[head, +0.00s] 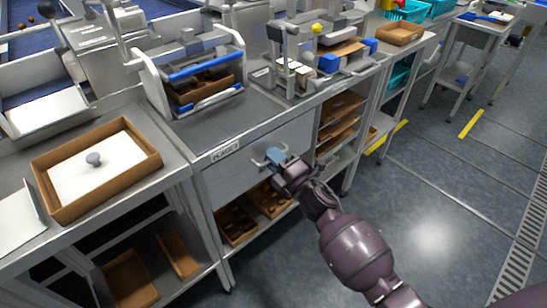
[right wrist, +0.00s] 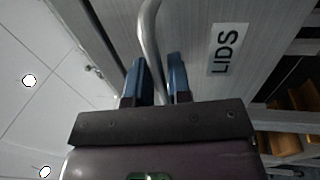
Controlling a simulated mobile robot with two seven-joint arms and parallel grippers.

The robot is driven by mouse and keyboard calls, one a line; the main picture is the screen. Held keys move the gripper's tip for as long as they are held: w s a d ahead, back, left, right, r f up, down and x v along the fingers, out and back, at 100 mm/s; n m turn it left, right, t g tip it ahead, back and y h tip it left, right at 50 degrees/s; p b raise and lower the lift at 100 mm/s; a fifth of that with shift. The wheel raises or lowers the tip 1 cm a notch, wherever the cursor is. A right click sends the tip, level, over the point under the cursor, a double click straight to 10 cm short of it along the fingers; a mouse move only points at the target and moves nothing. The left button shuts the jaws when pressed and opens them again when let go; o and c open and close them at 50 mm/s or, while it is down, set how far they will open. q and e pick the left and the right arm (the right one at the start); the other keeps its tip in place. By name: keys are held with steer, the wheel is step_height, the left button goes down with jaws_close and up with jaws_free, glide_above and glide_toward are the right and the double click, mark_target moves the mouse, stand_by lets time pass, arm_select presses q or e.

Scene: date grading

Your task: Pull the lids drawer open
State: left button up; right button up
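The lids drawer (head: 240,172) has a pale grey front under the worktop and looks closed. In the right wrist view its front (right wrist: 205,25) bears a white label (right wrist: 228,48) reading LIDS. A curved metal bar handle (right wrist: 149,30) runs between the blue fingers of my right gripper (right wrist: 157,75). The fingers are close together around the bar, with little space beside it. In the head view my right gripper (head: 277,158) is at the drawer front, covering part of the handle (head: 258,163). My left gripper is out of view.
A wooden tray with a knobbed white lid (head: 62,207) stands on the left bench. A rack with blue bars (head: 160,90) stands above the drawer. Brown trays (head: 238,222) sit on the shelf below. The floor (head: 430,200) at right is clear.

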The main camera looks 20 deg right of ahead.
jaws_close()
arm_select(q)
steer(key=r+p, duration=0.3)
steer(key=p, duration=0.1)
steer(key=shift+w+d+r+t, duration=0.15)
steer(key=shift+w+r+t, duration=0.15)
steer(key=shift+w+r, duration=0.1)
arm_select(e)
steer(key=r+v, duration=0.2)
steer(key=v, duration=0.9)
steer(key=s+r+v, duration=0.1)
steer(key=r+v, duration=0.1)
steer(key=v, duration=1)
steer(key=shift+r, duration=0.25)
steer(key=shift+w, duration=0.1)
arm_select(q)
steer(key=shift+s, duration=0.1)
arm_select(e)
steer(key=shift+o, duration=1.9)
jaws_free()
